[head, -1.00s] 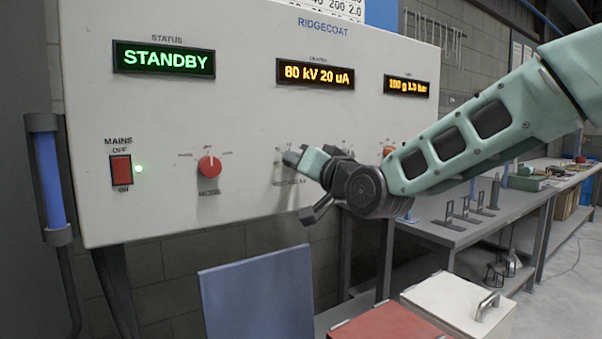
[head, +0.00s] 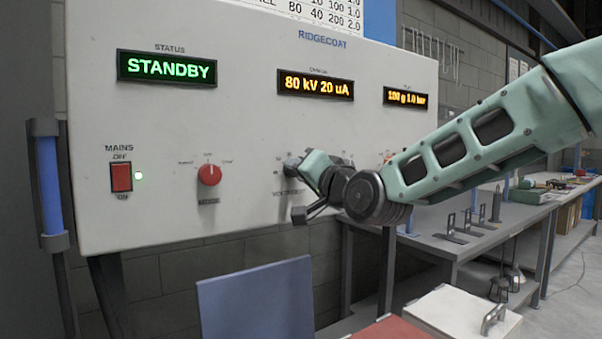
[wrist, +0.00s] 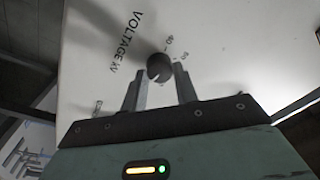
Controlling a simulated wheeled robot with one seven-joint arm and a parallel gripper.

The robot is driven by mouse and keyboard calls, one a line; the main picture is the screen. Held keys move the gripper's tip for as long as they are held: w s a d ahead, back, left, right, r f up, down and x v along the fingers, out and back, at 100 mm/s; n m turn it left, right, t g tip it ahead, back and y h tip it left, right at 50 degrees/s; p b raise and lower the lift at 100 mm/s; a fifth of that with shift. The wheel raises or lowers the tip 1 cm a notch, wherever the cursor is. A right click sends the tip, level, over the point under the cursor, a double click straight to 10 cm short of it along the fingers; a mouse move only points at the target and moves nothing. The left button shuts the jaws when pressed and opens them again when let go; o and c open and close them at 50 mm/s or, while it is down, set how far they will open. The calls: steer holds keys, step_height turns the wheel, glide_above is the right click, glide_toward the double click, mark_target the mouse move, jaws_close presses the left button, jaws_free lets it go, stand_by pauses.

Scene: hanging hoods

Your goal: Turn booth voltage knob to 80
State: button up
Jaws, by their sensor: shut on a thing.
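The booth control panel (head: 245,120) fills the left and middle of the head view. Its middle display (head: 315,85) reads 80 kV 20 uA. The dark round voltage knob (wrist: 159,67) shows in the wrist view beside the VOLTAGE KV label and scale marks. My gripper (wrist: 159,84) is shut on this knob, one finger on each side. In the head view my gripper (head: 293,165) reaches the panel from the right and mostly hides the knob and its scale.
A red mode knob (head: 209,174) and a red mains switch (head: 121,177) sit to the left. The status display (head: 167,68) reads STANDBY. A blue board (head: 255,300) stands below the panel. A grey workbench (head: 460,240) stands at the right.

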steer(key=o, duration=1)
steer(key=b+v, duration=0.1)
steer(key=v, duration=1.6)
steer(key=shift+s+d, duration=0.15)
steer(key=shift+s, duration=0.05)
steer(key=shift+f, duration=0.1)
steer(key=s+f+n+g+h+p, duration=0.45)
steer(key=s+f+g, duration=0.25)
steer(key=f, duration=0.5)
steer(key=s+d+f+n+g+h+p, duration=0.1)
steer(key=s+d+f+g, duration=0.1)
steer(key=s, duration=0.3)
steer(key=s+d+f+n+g+h+p, duration=0.1)
steer(key=s+d+f+n+g+h, duration=0.1)
steer(key=s+g, duration=0.2)
steer(key=s+d+f+n+g+h+p, duration=0.2)
steer(key=s+f+g, duration=0.1)
steer(key=s, duration=0.5)
steer(key=shift+s+d+n, duration=0.2)
steer(key=shift+s+n, duration=0.05)
